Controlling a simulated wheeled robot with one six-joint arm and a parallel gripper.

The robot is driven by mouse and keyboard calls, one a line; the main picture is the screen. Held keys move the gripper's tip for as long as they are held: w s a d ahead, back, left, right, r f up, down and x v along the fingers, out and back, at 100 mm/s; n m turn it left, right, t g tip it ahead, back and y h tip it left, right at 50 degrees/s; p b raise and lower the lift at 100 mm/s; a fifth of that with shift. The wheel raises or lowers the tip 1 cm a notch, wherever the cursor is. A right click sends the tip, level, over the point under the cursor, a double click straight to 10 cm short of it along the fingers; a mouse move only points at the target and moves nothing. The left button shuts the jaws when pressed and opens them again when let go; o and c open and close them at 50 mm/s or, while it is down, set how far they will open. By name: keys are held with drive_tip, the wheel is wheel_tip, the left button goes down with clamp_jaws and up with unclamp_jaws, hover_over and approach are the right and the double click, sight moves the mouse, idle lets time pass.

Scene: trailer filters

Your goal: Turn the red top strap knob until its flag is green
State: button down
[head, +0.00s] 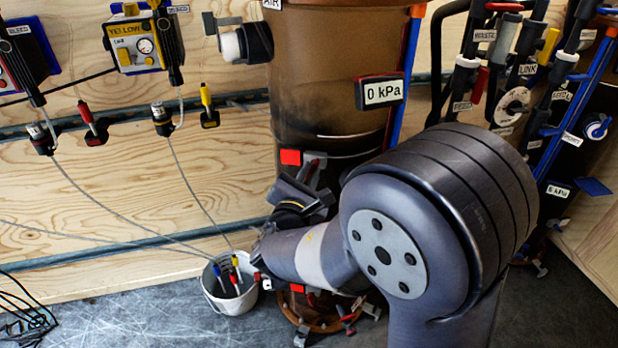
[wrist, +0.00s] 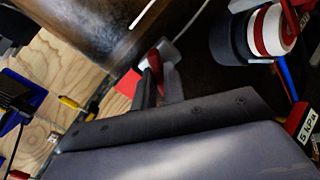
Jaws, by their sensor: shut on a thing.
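The red top strap knob (wrist: 154,59) shows in the wrist view at the side of the brown filter housing (wrist: 95,28). My gripper (wrist: 160,78) is shut on it, one finger on each side, and hides part of it. A red flag (wrist: 125,84) is just left of the fingers. In the head view the flag (head: 290,157) is red too, on the housing (head: 340,75). There my gripper (head: 308,180) reaches up beside the strap, and the knob is mostly hidden behind the fingers.
A white bucket (head: 229,298) with coloured tools stands on the floor left of my arm. Several hoses and valves (head: 515,70) crowd the right. Thin cables hang along the plywood wall (head: 120,210).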

drive_tip(key=m+b, duration=0.1)
drive_tip(key=b, duration=0.1)
drive_tip(key=m+b, duration=0.2)
drive_tip(key=b, duration=0.1)
drive_tip(key=shift+f, duration=0.25)
drive_tip(key=m+b, duration=0.2)
drive_tip(key=shift+r+b, duration=0.15)
drive_tip(key=shift+b, duration=0.2)
drive_tip(key=shift+r, duration=0.1)
drive_tip(key=c, duration=1.5)
unclamp_jaws()
drive_tip(key=p+v, duration=0.1)
drive_tip(key=v, duration=0.9)
drive_tip(key=shift+s+a, duration=0.1)
drive_tip(key=shift+s, duration=0.3)
drive_tip(key=shift+w, duration=0.1)
